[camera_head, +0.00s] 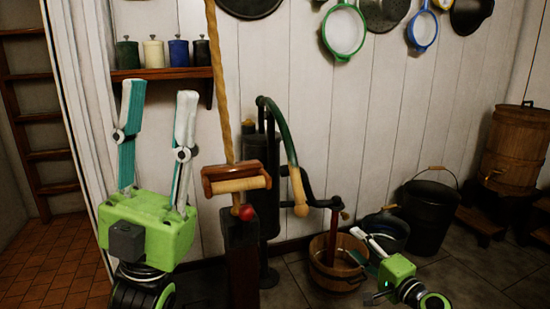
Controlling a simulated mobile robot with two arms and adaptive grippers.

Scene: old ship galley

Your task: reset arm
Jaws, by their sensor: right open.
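My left gripper (157,120) stands upright at the left, large and close to the camera. Its green body is low and its two white and teal fingers point up, spread apart with nothing between them. My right gripper (357,245) is lower right, smaller, with its green body at the right and its fingers pointing left. Its fingers are apart and overlap the view of a wooden bucket (322,270) on the floor. I cannot tell whether they touch the bucket.
A black post (241,262) with a wooden roller (238,182) and rope stands between the grippers. Behind is a hand pump (268,160). A shelf (165,73) holds several canisters. A black bucket (431,212) and wooden barrel (517,145) stand right. Pans hang above. Floor is clear at lower right.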

